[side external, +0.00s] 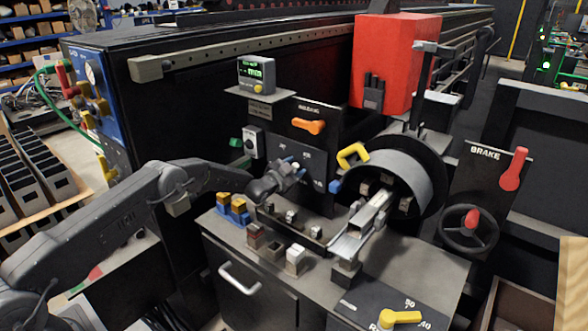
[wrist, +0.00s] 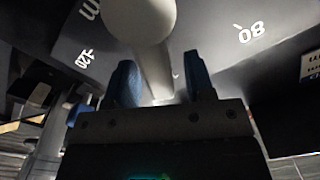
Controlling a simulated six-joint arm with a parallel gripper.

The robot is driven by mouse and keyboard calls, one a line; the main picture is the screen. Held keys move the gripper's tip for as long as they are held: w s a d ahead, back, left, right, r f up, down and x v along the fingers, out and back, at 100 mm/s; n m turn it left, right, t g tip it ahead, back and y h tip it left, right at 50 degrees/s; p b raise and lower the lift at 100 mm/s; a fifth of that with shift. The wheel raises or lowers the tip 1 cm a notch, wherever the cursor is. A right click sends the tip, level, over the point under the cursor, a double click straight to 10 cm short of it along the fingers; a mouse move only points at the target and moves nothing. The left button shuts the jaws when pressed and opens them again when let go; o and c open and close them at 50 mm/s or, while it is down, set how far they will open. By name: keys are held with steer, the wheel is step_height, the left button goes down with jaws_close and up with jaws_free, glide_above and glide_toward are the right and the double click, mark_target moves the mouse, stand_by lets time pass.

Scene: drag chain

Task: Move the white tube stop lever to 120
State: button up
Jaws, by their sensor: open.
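The white tube stop lever (wrist: 148,25) runs down the middle of the wrist view, broad at the top and narrower lower down. It lies between a "120" mark (wrist: 82,58) on the left and an "80" mark (wrist: 248,33) on the right. My gripper (wrist: 161,85) is open, with one blue fingertip on each side of the lever and gaps visible beside it. In the side view my gripper (side external: 291,170) is in front of the dark marked panel (side external: 318,160), below the orange lever. The lever is not clear in that view.
An orange lever (side external: 309,126) is just above my gripper. A round black chuck (side external: 412,185) with a metal bar stands to the right. Small blocks (side external: 295,259) sit on the bench below. A yellow lever (side external: 400,317) and a red brake lever (side external: 514,168) are further right.

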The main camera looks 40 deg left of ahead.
steer(key=shift+c, duration=0.2)
jaws_close()
steer(key=shift+d+f+m, duration=0.1)
steer(key=shift+m, duration=0.2)
steer(key=shift+d+f+m, duration=0.45)
steer(key=shift+f+m, duration=0.1)
steer(key=shift+m, duration=0.85)
steer(key=shift+d+f+m, duration=0.4)
steer(key=shift+f+m, duration=0.2)
steer(key=shift+m, duration=0.8)
steer(key=shift+d+f+m, duration=0.45)
steer(key=shift+f+m, duration=0.1)
steer(key=shift+m, duration=0.85)
